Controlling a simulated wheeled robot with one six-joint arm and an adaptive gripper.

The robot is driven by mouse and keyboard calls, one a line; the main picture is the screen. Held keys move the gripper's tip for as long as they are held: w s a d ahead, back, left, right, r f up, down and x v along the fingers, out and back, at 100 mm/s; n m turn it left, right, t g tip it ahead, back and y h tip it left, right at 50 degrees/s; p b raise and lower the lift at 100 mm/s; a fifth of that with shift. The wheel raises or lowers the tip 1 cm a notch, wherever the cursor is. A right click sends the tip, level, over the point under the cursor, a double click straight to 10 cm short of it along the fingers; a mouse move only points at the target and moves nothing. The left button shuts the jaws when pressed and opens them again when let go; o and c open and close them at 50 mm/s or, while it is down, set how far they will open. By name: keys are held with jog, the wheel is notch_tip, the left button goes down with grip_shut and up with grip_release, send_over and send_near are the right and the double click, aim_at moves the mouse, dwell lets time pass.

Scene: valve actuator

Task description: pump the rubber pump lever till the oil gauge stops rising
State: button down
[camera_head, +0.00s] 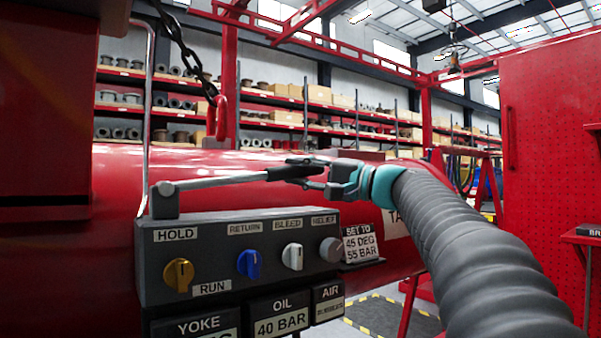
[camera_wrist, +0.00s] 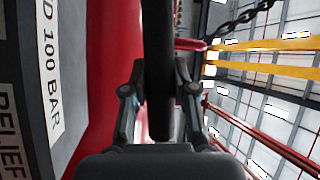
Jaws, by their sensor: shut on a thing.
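The pump lever (camera_head: 220,180) is a metal rod with a black rubber grip at its right end. It pivots on a grey post (camera_head: 164,200) on top of the control box and lies nearly level, rising slightly to the right. My gripper (camera_head: 300,172) is shut on the black rubber grip. In the wrist view the dark grip (camera_wrist: 158,60) runs between the fingers of my gripper (camera_wrist: 160,95). The oil gauge (camera_head: 280,320) is a dark box below the panel, labelled OIL and reading 40 BAR.
The control box (camera_head: 215,230) carries a yellow HOLD/RUN knob (camera_head: 179,275), a blue RETURN knob (camera_head: 249,264), a white BLEED knob (camera_head: 292,256) and a grey RELIEF knob (camera_head: 331,249). A chain (camera_head: 185,45) hangs above the red cylinder (camera_head: 115,180).

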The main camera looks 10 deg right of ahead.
jog(key=shift+f, duration=0.55)
jog(key=c, duration=0.9)
grip_release()
jog(key=shift+d, duration=0.1)
jog(key=v, duration=1.1)
jog(key=shift+s+d, duration=0.25)
jog(key=shift+s, duration=0.05)
jog(key=shift+f, duration=0.1)
